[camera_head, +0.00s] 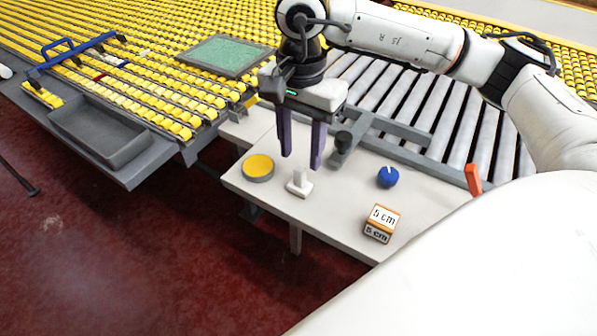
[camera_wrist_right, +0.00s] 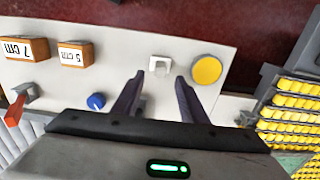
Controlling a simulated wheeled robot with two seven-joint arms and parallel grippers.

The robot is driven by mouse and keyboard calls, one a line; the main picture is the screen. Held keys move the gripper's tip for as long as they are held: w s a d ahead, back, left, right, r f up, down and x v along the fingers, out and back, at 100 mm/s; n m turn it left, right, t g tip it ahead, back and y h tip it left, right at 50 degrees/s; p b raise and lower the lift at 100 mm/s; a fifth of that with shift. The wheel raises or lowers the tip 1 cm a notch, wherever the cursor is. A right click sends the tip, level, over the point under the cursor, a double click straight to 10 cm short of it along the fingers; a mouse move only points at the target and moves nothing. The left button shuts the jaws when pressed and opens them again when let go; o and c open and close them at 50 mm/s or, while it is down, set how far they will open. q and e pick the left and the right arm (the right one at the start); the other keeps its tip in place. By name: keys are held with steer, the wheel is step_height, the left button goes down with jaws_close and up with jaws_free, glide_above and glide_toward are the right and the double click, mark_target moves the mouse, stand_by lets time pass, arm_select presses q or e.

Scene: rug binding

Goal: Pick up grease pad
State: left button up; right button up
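A round yellow pad in a shallow grey dish (camera_head: 258,168), the thing that most looks like a grease pad, lies on the light side table (camera_head: 330,232). It also shows in the right wrist view (camera_wrist_right: 206,70). Beside it stands a small white block with an upright grip (camera_head: 299,183), also in the right wrist view (camera_wrist_right: 160,65). My right gripper (camera_head: 301,158) points down over the table, open and empty, its purple fingers apart. In the right wrist view the white block appears beyond the gap between the fingers (camera_wrist_right: 157,84); the yellow pad is off to the right. My left gripper is not in view.
A blue knob (camera_head: 387,177), a block marked 5 cm (camera_head: 381,224) and an orange upright piece (camera_head: 473,179) are on the table's right. A 7 cm block (camera_wrist_right: 24,49) shows in the wrist view. Rollers lie behind; a grey tray (camera_head: 100,130) is left.

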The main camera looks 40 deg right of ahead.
mark_target(300, 168)
step_height(300, 168, down, 5)
steer(key=shift+a+f+p, duration=0.15)
steer(key=shift+p, duration=0.15)
jaws_close()
